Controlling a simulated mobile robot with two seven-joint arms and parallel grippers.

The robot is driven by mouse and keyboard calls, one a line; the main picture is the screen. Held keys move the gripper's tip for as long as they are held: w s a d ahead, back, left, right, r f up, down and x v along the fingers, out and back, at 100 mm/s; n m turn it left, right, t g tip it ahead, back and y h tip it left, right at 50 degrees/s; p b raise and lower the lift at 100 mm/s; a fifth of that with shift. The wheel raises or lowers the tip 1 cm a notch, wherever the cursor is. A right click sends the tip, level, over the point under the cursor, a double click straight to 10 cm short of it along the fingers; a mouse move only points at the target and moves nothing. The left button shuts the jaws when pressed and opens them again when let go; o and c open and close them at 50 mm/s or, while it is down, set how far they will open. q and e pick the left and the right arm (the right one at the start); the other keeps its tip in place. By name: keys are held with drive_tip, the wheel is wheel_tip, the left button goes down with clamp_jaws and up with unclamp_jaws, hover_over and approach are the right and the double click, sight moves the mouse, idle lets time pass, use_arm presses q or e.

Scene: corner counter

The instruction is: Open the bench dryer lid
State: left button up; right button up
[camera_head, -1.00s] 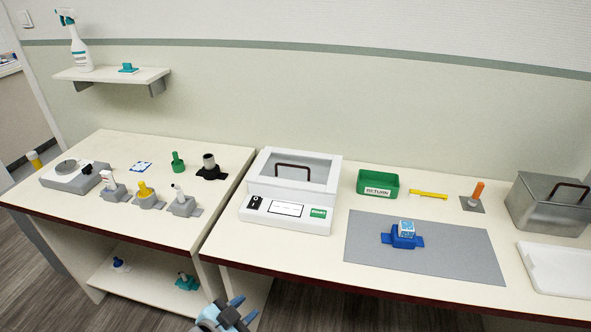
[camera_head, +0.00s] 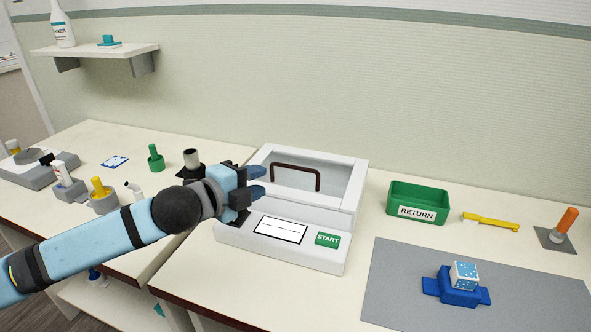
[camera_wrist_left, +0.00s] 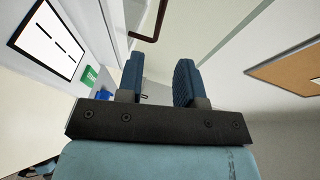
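My right gripper is not in view.
A green RETURN bin (camera_head: 418,204) and a yellow tool (camera_head: 491,221) lie right of the dryer. A grey mat (camera_head: 400,290) holds a blue stand (camera_head: 458,292) with a cube. A shelf (camera_head: 110,52) is on the wall.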

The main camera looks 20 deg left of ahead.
sight(293, 168)
use_arm(q)
drive_tip(key=b+x, duration=0.1)
drive_tip(key=x, duration=1)
drive_tip(key=shift+w+d+f, duration=0.1)
drive_tip(key=shift+w+f, duration=0.05)
drive_tip(key=shift+w, duration=0.1)
drive_tip(key=shift+c, duration=0.5)
clamp_jaws()
